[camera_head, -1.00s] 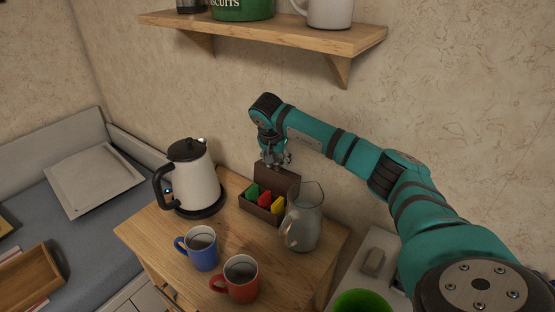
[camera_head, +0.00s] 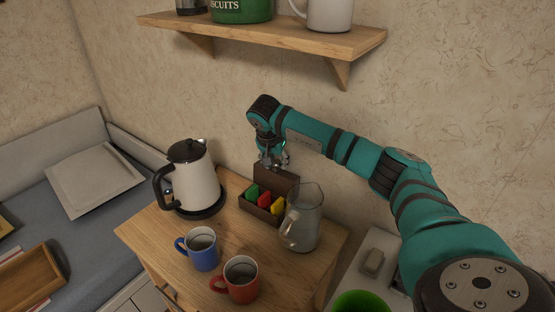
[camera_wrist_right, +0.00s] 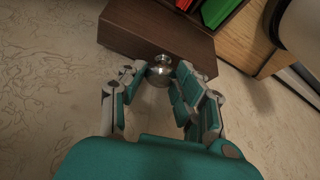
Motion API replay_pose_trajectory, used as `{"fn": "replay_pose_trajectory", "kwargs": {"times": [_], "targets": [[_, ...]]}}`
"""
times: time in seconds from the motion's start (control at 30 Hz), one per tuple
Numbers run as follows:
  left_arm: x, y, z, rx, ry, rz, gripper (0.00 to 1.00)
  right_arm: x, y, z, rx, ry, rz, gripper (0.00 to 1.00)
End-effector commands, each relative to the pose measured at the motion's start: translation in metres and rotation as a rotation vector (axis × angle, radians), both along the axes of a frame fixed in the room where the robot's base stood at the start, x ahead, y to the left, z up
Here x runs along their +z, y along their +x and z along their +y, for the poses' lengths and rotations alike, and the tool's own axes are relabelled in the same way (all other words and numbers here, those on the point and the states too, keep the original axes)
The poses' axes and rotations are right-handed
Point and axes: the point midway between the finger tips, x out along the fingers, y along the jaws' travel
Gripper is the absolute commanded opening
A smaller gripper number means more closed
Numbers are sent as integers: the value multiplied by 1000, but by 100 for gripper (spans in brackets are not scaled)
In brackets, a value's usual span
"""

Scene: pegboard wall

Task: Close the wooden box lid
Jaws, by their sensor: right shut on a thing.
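The dark brown wooden box (camera_head: 257,213) stands on the small table, with colourful packets in its compartments. Its lid (camera_head: 283,181) is open, standing up at the back of the box. My right gripper (camera_head: 271,163) is at the lid's top edge. In the right wrist view, the lid (camera_wrist_right: 140,38) carries a round metal knob (camera_wrist_right: 159,74), and my right gripper's fingers (camera_wrist_right: 160,82) are shut on it from both sides. My left gripper is in neither view.
A glass pitcher (camera_head: 304,222) stands close to the box's right side. A white kettle (camera_head: 196,182) is to its left. A blue mug (camera_head: 204,251) and a red mug (camera_head: 241,281) stand in front on the wooden table (camera_head: 150,228). A shelf (camera_head: 290,38) hangs above.

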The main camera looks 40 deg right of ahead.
Motion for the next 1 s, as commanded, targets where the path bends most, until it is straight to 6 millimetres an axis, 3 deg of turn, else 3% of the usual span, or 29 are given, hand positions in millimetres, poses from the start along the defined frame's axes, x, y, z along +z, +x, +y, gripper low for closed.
{"fn": "replay_pose_trajectory", "kwargs": {"times": [0.6, 1.0], "targets": [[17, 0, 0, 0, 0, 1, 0, -3, -13, 49, 12, 9, 7, 0], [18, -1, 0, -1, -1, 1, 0, -8, -17, 62, 9, 11, 6, 0]]}}
